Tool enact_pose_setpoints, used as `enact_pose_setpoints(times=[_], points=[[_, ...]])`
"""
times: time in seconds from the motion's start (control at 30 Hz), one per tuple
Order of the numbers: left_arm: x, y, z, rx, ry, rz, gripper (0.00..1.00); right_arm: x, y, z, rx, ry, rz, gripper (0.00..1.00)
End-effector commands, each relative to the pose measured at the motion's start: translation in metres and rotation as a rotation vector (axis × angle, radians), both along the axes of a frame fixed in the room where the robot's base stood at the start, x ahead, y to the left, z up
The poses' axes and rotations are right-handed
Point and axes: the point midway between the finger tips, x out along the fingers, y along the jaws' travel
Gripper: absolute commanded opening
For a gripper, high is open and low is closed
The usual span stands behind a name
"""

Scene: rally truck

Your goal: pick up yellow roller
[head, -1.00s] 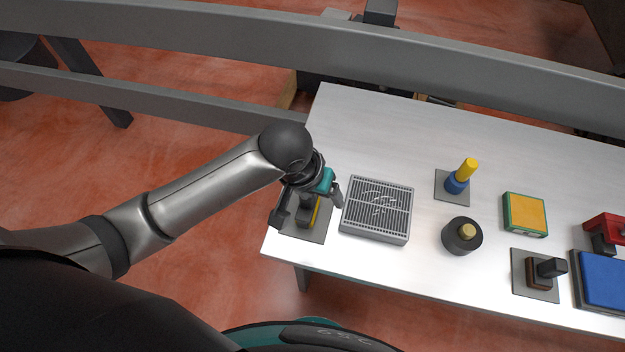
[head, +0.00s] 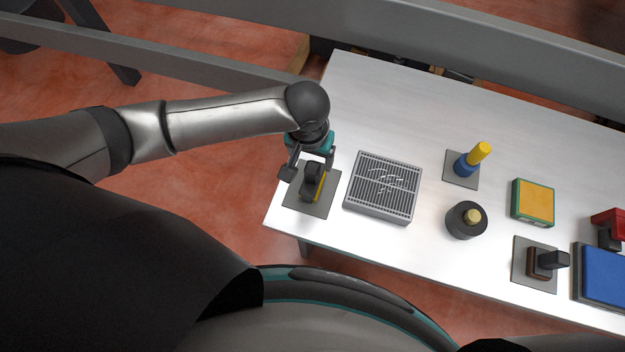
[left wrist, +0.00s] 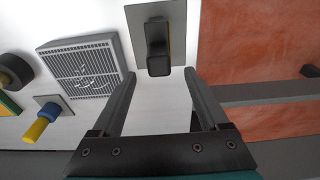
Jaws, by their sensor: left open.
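A dark upright block with a yellow strip along one side (head: 313,183) stands on a grey square plate (head: 322,206) at the table's left end. A yellow cylinder (head: 480,152) leans in a blue holder farther right. My right gripper is not in view.
A grey grated box (head: 383,187) stands just right of the plate. Farther right are a black round pot (head: 466,220), an orange-topped green box (head: 533,202), a brown and black piece (head: 541,262) and a blue box (head: 606,275). A grey rail (head: 400,35) runs behind the table.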

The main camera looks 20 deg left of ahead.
Motion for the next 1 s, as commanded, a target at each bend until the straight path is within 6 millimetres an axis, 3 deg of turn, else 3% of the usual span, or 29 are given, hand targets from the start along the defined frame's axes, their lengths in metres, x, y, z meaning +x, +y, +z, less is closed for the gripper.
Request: enact_pose_setpoints(times=[0.17,0.43,0.77,1.0], points=[[0.0,0.0,-0.012,0.001,0.002,-0.001,0.78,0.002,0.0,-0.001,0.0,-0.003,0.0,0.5],[0.001,-0.001,-0.049,0.0,0.0,0.0,0.78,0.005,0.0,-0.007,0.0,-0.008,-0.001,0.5],[0.002,-0.002,-0.055,-0.001,-0.001,-0.001,0.78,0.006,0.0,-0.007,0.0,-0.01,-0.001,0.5],[0.002,-0.001,-0.055,-0.001,-0.001,-0.001,0.53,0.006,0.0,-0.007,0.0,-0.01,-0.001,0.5]])
